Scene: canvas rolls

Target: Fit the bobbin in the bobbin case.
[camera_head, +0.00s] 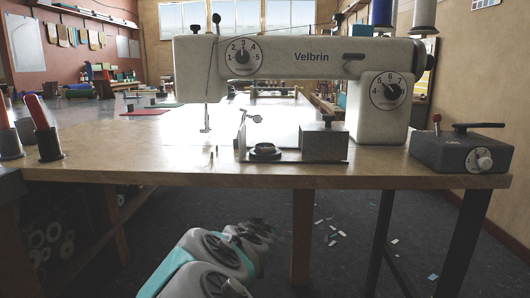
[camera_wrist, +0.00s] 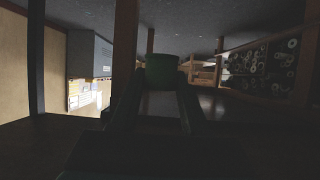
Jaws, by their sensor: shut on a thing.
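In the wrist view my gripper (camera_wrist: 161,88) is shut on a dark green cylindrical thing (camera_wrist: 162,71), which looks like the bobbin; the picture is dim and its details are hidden. The head view does not show my gripper or the held thing, only my arm links low in front of the table. The bobbin case appears to be the dark round cup (camera_head: 265,149) on a metal fixture at the table's front edge. The cup is below the sewing machine (camera_head: 300,56), apart from my gripper.
A grey control box (camera_head: 461,151) is at the right end of the table (camera_head: 120,150). Table legs (camera_head: 301,235) are near my arm.

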